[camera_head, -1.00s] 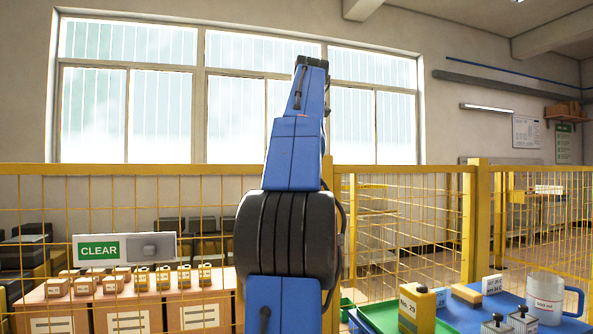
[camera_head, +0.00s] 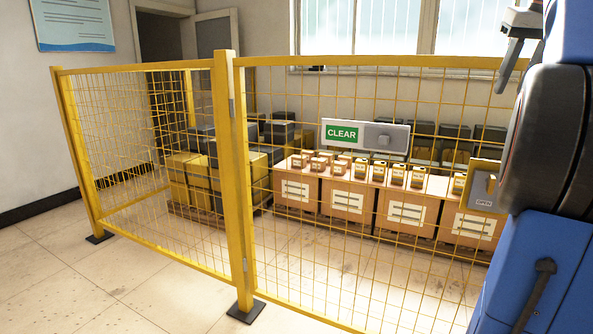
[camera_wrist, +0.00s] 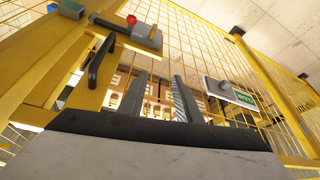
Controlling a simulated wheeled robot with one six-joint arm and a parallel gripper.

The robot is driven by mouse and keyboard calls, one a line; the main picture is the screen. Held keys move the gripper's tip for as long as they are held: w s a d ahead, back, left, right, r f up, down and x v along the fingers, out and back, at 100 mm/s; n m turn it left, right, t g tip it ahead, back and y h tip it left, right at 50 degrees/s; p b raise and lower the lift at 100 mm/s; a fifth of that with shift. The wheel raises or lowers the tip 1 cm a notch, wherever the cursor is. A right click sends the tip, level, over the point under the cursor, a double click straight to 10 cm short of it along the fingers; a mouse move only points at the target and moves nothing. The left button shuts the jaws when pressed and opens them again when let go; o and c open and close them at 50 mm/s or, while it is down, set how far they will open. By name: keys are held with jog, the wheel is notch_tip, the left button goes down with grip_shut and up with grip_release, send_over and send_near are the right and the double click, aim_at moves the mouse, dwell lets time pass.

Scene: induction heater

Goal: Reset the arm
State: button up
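My arm (camera_head: 560,150) stands folded at the right edge of the head view, blue with a thick black joint. In the wrist view my gripper (camera_wrist: 157,82) shows two grey fingers, apart with nothing between them. Boxes behind the yellow mesh show through the gap. A grey end part at the top right of the head view looks like part of my arm or gripper, cut by the frame.
A yellow mesh fence (camera_head: 238,180) crosses the view, with a green CLEAR sign (camera_head: 342,133) and an OPEN latch plate (camera_head: 485,188). Cartons (camera_head: 347,201) stand behind it. A dark handle (camera_wrist: 101,62) and red knob (camera_wrist: 131,20) are near the fingers. Floor at left is clear.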

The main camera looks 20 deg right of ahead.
jog(key=w+a+f+n, duration=0.2)
jog(key=a+f, duration=1.7)
jog(key=a, duration=0.3)
jog(key=s+a+f+n, duration=0.1)
jog(key=s+a+f, duration=0.3)
jog(key=f, duration=0.4)
jog(key=s+a+f+n+y, duration=0.1)
jog(key=s+a+f, duration=0.3)
jog(key=f, duration=0.5)
jog(key=s+a+f+n, duration=0.1)
jog(key=s+a+f, duration=0.3)
jog(key=f, duration=0.5)
jog(key=a, duration=0.2)
jog(key=shift+a+f+t+y, duration=0.2)
jog(key=shift+a+t+y, duration=0.1)
jog(key=shift+a+y, duration=0.1)
